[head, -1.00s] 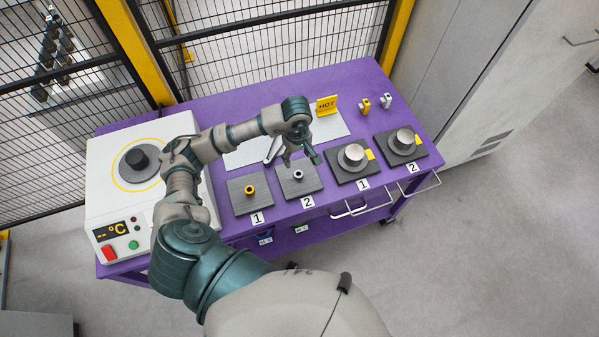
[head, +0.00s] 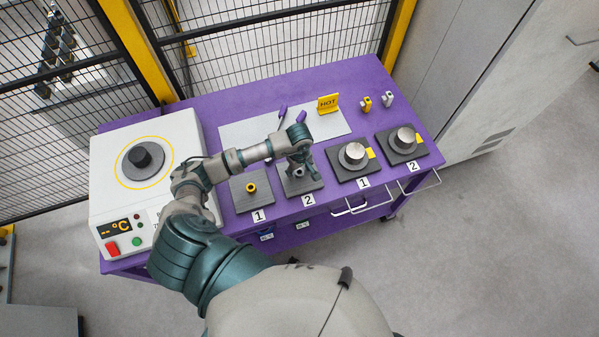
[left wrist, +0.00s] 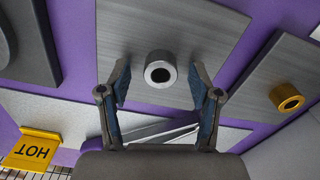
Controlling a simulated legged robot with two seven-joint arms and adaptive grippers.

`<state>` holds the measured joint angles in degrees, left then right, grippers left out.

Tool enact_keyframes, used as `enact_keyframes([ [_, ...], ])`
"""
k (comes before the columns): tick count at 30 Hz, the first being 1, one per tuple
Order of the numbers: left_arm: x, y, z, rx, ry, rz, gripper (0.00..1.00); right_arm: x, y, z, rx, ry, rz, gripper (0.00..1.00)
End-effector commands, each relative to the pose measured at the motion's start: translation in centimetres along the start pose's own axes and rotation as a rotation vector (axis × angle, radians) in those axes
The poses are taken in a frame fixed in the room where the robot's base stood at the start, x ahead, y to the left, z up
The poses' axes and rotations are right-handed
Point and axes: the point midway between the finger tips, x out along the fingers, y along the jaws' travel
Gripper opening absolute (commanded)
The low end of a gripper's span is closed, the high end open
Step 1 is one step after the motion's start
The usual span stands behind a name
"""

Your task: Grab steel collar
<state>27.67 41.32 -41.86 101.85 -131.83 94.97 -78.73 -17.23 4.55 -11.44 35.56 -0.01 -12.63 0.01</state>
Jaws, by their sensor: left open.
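The steel collar (left wrist: 161,70) is a short grey ring with a dark bore, standing on a dark grey plate (left wrist: 125,30). In the head view the collar (head: 299,172) is partly hidden by my left gripper (head: 299,163), at the plate marked 2. In the left wrist view my left gripper (left wrist: 160,82) is open, with one finger on each side of the collar. Gaps show between the fingers and the collar, and the jaws hold nothing. My right gripper is in neither view.
A brass collar (head: 251,188) sits on the neighbouring plate marked 1. Two plates with steel cylinders (head: 354,154) stand to the right. A yellow HOT sign (head: 328,104) is behind, and a white heater (head: 142,160) is at the left of the purple table (head: 230,100).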

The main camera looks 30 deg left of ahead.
Motion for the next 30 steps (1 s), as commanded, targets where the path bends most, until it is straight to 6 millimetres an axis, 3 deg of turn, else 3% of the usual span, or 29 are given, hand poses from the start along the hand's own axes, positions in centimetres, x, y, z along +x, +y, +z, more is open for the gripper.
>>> enact_keyframes([
  [2, 0.0, 0.0, 0.0, 0.000, 0.000, 0.000, 0.61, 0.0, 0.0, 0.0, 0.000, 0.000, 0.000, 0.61],
  [9, 0.0, 0.0, 0.0, 0.000, 0.000, -0.001, 0.01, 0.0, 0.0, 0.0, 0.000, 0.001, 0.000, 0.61],
  [22, -0.6, 0.0, -0.1, 0.001, 0.001, 0.001, 0.00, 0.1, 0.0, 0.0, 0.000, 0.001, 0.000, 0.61],
  [30, -3.7, 0.0, 0.1, 0.002, 0.002, 0.002, 0.00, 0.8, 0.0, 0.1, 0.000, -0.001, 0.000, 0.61],
])
